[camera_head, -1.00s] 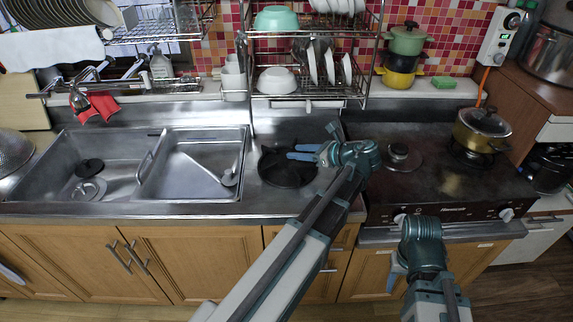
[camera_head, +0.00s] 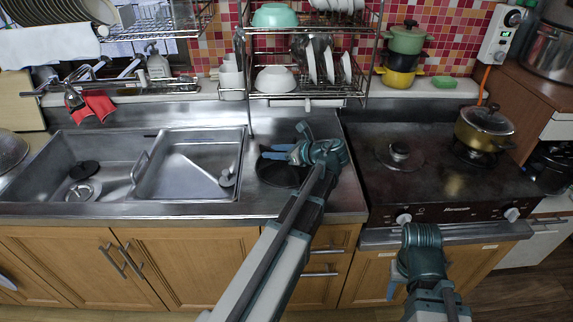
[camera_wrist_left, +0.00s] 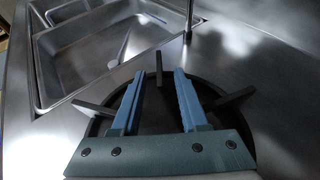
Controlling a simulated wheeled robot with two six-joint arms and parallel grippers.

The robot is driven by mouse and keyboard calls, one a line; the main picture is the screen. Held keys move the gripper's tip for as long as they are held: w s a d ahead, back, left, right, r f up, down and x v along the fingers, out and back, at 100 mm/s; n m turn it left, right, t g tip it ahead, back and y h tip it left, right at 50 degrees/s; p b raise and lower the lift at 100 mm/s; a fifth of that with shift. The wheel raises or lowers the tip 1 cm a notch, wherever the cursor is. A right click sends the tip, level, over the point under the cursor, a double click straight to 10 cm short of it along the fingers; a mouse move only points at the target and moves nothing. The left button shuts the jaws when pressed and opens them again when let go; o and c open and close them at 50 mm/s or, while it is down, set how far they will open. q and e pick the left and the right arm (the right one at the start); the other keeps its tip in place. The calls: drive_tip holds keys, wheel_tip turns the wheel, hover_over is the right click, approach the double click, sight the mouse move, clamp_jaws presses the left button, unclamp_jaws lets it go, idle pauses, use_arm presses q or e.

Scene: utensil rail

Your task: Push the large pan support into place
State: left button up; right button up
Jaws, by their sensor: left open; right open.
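The large pan support, a black ring with prongs, lies on the steel counter between sink and stove in the head view (camera_head: 278,176). It fills the middle of the left wrist view (camera_wrist_left: 236,97). My left gripper (camera_head: 273,152) is open, with its blue fingers over the support. In the left wrist view the open fingers (camera_wrist_left: 160,76) lie across the ring with nothing gripped between them; whether they touch it I cannot tell. The left forearm hides part of its right side. My right gripper (camera_head: 394,287) is open and low in front of the stove.
The stove (camera_head: 450,185) is to the right, with a bare left burner (camera_head: 400,153) and a gold pot (camera_head: 483,128) on the right one. The sink (camera_head: 185,170) is to the left. A dish rack (camera_head: 310,95) hangs above the support.

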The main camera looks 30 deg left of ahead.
use_arm(q)
drive_tip(key=shift+a, duration=0.1)
clamp_jaws()
idle(1.3)
